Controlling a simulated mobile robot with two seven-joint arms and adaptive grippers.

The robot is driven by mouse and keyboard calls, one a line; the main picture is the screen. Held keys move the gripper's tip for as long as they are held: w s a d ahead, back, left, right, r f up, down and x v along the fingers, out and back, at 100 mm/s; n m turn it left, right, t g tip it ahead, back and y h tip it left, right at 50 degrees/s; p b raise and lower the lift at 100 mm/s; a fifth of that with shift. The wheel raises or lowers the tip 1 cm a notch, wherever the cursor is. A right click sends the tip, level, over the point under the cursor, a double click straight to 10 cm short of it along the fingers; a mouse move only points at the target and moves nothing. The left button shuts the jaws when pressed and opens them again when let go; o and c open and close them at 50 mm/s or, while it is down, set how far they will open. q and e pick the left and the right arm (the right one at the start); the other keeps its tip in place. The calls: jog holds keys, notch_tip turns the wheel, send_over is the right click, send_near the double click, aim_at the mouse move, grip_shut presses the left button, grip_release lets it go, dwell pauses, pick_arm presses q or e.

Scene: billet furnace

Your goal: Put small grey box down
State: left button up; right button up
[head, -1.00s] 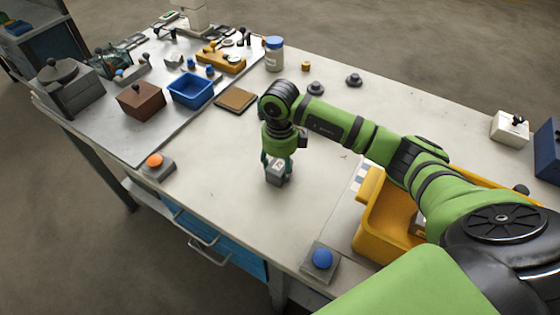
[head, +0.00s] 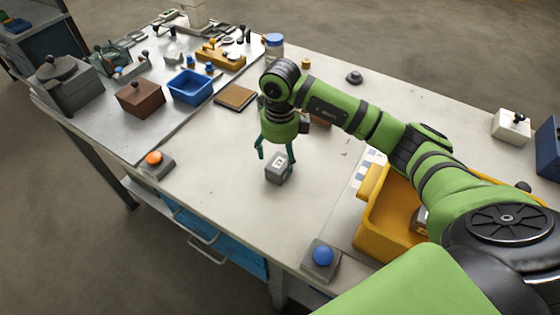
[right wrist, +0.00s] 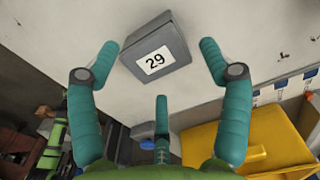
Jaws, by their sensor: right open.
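The small grey box (head: 278,169) sits on the bare white table top near its front edge. In the right wrist view the small grey box (right wrist: 156,47) shows a white label with the number 29. My right gripper (head: 275,157) is above and just behind it, with its fingers spread apart and clear of the box. In the right wrist view the open fingers (right wrist: 160,75) stand on either side of the box with gaps. My left gripper is not in view.
A yellow bin (head: 385,215) stands to the right under my right arm. A blue button (head: 322,256) and an orange button (head: 154,159) sit near the front edge. A brown box (head: 140,98) and blue tray (head: 190,87) lie left. Table around the grey box is clear.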

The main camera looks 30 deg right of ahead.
aim_at(280, 161)
notch_tip(280, 161, up, 8)
jog(key=b, duration=0.1)
jog(key=shift+r, duration=0.25)
